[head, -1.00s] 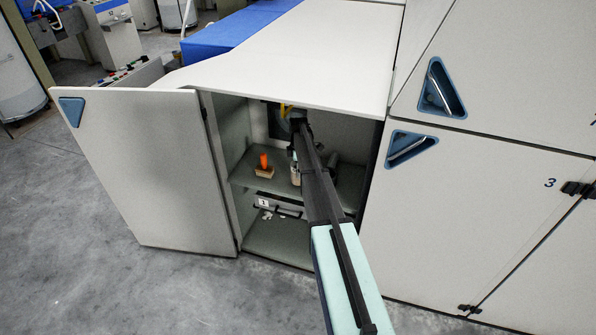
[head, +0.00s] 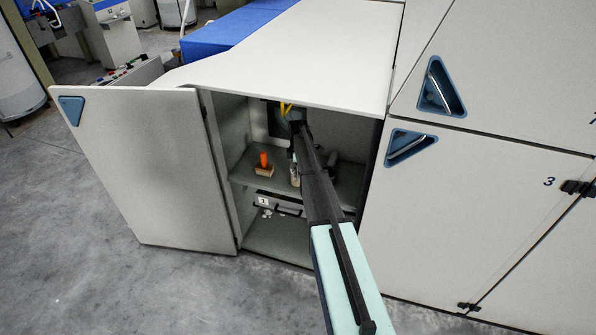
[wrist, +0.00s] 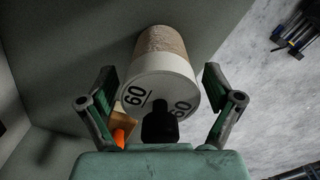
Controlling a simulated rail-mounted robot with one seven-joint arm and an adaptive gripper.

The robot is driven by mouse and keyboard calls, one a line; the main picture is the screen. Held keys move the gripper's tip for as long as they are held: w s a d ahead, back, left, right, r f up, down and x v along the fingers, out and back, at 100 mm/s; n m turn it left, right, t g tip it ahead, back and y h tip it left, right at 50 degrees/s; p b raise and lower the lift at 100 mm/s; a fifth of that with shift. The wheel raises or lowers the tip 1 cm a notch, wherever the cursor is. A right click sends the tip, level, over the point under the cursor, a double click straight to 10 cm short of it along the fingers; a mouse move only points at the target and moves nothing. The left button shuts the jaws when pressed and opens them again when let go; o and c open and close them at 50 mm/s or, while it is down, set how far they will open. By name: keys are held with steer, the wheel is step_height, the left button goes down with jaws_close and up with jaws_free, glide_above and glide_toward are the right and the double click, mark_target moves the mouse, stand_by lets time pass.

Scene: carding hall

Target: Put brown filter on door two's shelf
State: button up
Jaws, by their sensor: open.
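A brown filter (wrist: 163,44) with a white end cap marked 60 shows in the wrist view, its cap towards me. My gripper (wrist: 158,78) is open, with one finger on each side of the cap; a gap shows at the right finger, and the left finger is close to the cap. The filter appears to rest against a grey surface, but the contact is hard to tell.
An orange-handled brush (head: 264,165) stands on the shelf, left of my arm. The open door (head: 150,165) stands left; closed panels (head: 470,210) stand right.

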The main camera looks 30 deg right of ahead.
step_height(320, 180, up, 12)
steer(key=b, duration=0.2)
steer(key=shift+r+b, duration=0.15)
steer(key=shift+b, duration=0.25)
steer(key=shift+a, duration=0.1)
stand_by(1.1)
